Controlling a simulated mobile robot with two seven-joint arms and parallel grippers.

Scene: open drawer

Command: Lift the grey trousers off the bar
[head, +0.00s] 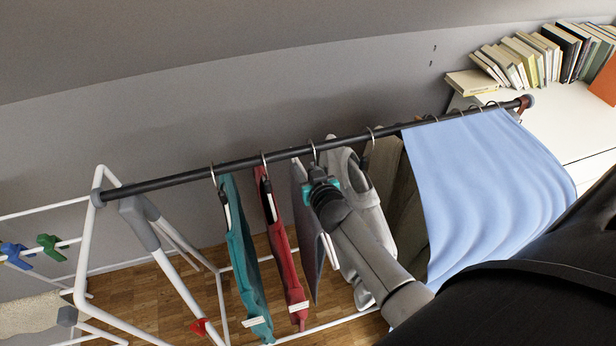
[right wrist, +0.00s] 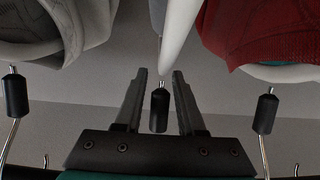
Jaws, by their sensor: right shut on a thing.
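The grey trousers (head: 311,248) hang on a hanger from the dark bar (head: 235,164), between a red garment and a light grey one. My right gripper (head: 320,188) is at the top of their hanger, just below the bar, and covers part of it. In the right wrist view its two fingers (right wrist: 159,75) are shut on the black neck of the hanger (right wrist: 159,108), one on each side. The hanger's hook shows above the gripper at the bar in the head view. My left gripper is not in view.
A red garment (head: 285,262) and a teal garment (head: 242,255) hang to the left. Books (head: 520,60) stand on a white cabinet (head: 560,115). A white drying frame (head: 85,225) stands left.

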